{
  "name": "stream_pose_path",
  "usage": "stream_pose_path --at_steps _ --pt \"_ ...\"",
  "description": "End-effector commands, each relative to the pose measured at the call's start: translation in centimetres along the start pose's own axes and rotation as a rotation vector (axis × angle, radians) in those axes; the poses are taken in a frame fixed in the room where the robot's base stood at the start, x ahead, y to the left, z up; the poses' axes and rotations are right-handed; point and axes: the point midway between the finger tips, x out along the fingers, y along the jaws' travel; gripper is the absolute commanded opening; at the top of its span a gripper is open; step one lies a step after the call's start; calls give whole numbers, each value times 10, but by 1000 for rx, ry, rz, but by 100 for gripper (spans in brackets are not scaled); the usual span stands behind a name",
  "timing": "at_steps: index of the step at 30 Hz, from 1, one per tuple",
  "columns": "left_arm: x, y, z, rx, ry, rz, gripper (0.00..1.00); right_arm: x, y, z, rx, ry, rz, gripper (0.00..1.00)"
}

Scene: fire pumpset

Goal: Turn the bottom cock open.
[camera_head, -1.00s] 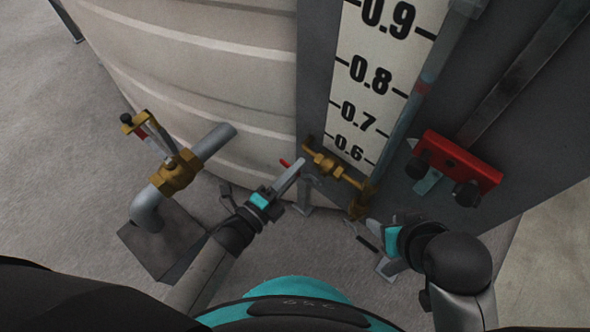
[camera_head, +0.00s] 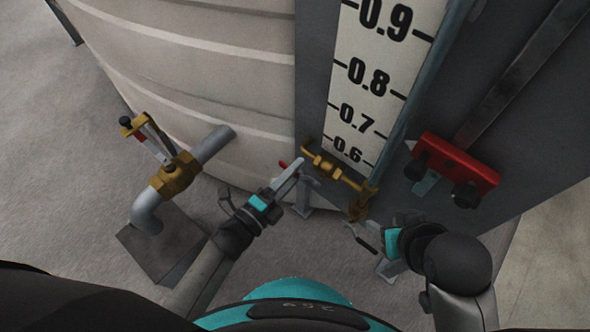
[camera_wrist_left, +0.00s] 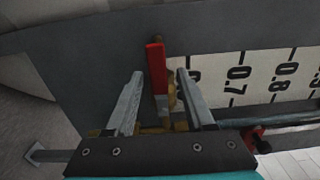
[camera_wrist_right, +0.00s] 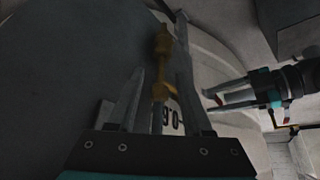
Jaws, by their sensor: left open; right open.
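The bottom cock is a brass fitting (camera_head: 335,168) at the lower end of the white level gauge. Its red lever (camera_head: 283,164) sticks out at its left. In the left wrist view the red lever (camera_wrist_left: 156,70) stands upright between my open left fingers, apart from both. My left gripper (camera_head: 294,176) is beside the lever, partly hiding it. My right gripper (camera_head: 364,234) is open and empty, just below the brass drain end (camera_head: 358,207). In the right wrist view the brass fitting (camera_wrist_right: 163,45) lies beyond the open right fingers (camera_wrist_right: 162,90).
A ribbed pale tank (camera_head: 200,70) fills the back left. A grey pipe with a brass valve (camera_head: 175,175) stands left of my left arm. A red block with black knobs (camera_head: 455,170) is at the right. The gauge scale (camera_head: 370,90) rises above the cock.

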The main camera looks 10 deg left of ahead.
Motion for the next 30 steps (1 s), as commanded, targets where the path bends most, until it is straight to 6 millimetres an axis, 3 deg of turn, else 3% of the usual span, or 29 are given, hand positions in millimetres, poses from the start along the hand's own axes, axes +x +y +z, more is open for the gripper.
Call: stream_pose_path --at_steps 6,18,24,30 --pt "-29 0 0 1 0 6 54 -10 10 9 16 -97 26 50" --pt "-121 -1 0 1 0 3 54 29 8 30 11 -156 19 50" --pt "-144 -1 0 1 1 0 54 36 8 34 10 -164 18 50" --pt "-149 0 0 2 0 -1 54 38 8 36 10 -167 18 50"
